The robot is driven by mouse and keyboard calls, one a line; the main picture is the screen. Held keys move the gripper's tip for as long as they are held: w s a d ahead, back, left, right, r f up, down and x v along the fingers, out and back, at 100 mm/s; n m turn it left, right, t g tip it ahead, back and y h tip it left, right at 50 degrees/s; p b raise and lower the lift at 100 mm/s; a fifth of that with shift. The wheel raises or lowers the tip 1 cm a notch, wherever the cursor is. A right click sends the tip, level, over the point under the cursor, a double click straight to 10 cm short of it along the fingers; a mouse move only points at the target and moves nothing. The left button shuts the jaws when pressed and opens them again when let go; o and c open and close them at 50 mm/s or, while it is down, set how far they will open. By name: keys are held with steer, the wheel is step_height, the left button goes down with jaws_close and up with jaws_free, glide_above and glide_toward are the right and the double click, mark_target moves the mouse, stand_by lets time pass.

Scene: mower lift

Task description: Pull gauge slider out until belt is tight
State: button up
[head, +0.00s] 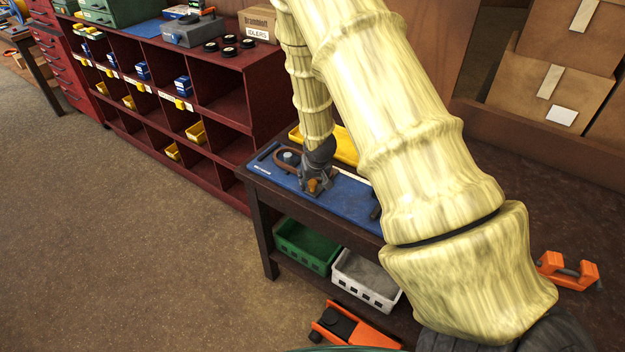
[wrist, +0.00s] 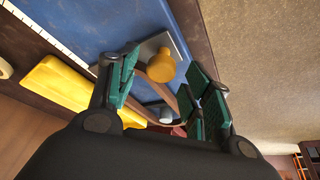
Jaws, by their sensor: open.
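The blue gauge board (head: 345,196) lies on the dark bench; it also fills the top of the wrist view (wrist: 100,30). In the wrist view, an orange-yellow knob (wrist: 161,67) stands on a grey metal plate (wrist: 146,50), which looks like the slider. My gripper (head: 315,187) is low over the board. In the wrist view its green-padded fingers (wrist: 165,75) are apart, with the knob appearing between them; contact cannot be told. Part of the belt is hidden, and its tightness is unclear.
A yellow tray (head: 345,146) lies behind the board. A green bin (head: 305,246) and a white bin (head: 366,280) sit under the bench. A red cubby shelf (head: 222,90) stands at the left, and an orange tool (head: 568,270) lies at the right.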

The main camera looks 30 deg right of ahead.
steer(key=shift+w+f, duration=0.15)
steer(key=shift+f, duration=0.35)
